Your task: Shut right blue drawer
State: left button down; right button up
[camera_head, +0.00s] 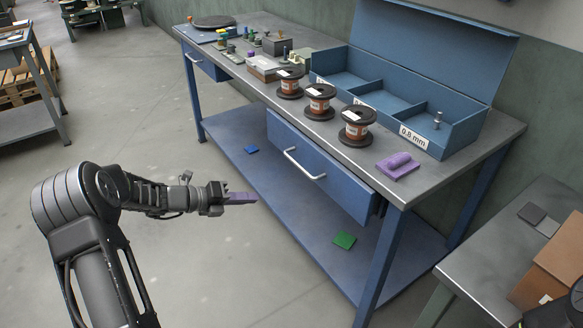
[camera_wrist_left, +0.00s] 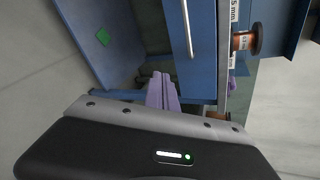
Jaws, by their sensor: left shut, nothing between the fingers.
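The right blue drawer (camera_head: 327,172) is under the bench top, with a pale bar handle (camera_head: 303,163) on its front. Its front stands a little out from the bench, and its right end shows. In the left wrist view the drawer (camera_wrist_left: 203,72) and its handle (camera_wrist_left: 187,27) are beyond the fingers. My left gripper (camera_head: 242,198) has purple fingers, shut and empty. It is to the left of the drawer front, over the floor side, apart from the handle in the head view. The fingers also show in the left wrist view (camera_wrist_left: 162,92). My right gripper is not in view.
Copper spools (camera_head: 319,101) stand on the bench top (camera_head: 262,98) before a blue divided box (camera_head: 437,131). A purple item (camera_head: 397,166) lies near its right corner. A green piece (camera_head: 345,240) and blue piece (camera_head: 251,149) lie on the lower shelf. Another blue drawer (camera_head: 199,63) is at the far end.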

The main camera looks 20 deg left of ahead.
pick_arm(q)
jog(key=w+r+n+t, duration=0.1)
jog(key=n, duration=0.1)
jog(key=r+n, duration=0.1)
jog(key=n, duration=0.1)
jog(key=w+r+n+t, duration=0.1)
jog(key=r+n, duration=0.1)
jog(key=shift+w+a+t, duration=0.2)
jog(key=shift+w+t, duration=0.1)
jog(key=x, duration=1.4)
jog(key=shift+b, duration=0.4)
jog(key=shift+r, duration=0.1)
